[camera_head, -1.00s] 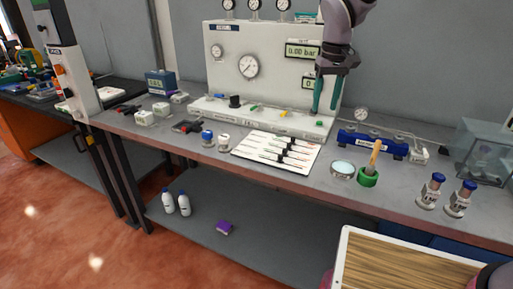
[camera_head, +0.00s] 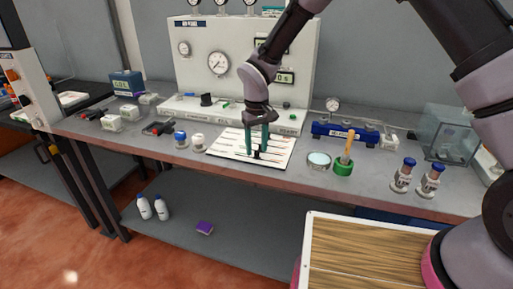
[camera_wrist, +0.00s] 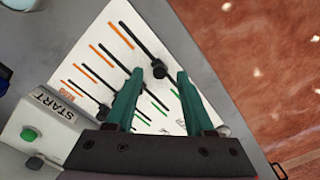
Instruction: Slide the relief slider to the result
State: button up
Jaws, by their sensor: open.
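The white slider board (camera_head: 225,146) lies on the bench, with several thin tracks marked in orange and green. My gripper (camera_head: 258,152) points down over the board's front part. In the wrist view, my gripper (camera_wrist: 160,74) is open, with its green fingers on either side of a black slider knob (camera_wrist: 158,69) on the outermost track. The knob appears between the fingertips, with gaps showing on both sides. Other black sliders are partly hidden by the left finger. The labels are too small to read, so I cannot tell which one is the relief slider.
A white gauge panel (camera_head: 205,64) stands behind the board, with a START button (camera_wrist: 30,134) at its base. Two small capped jars (camera_head: 198,142) stand left of the board. A round dish (camera_head: 318,160) and a green mortar-like cup (camera_head: 344,168) stand to its right.

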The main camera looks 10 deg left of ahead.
jog(key=shift+f, duration=0.45)
grip_shut()
dwell(1.1)
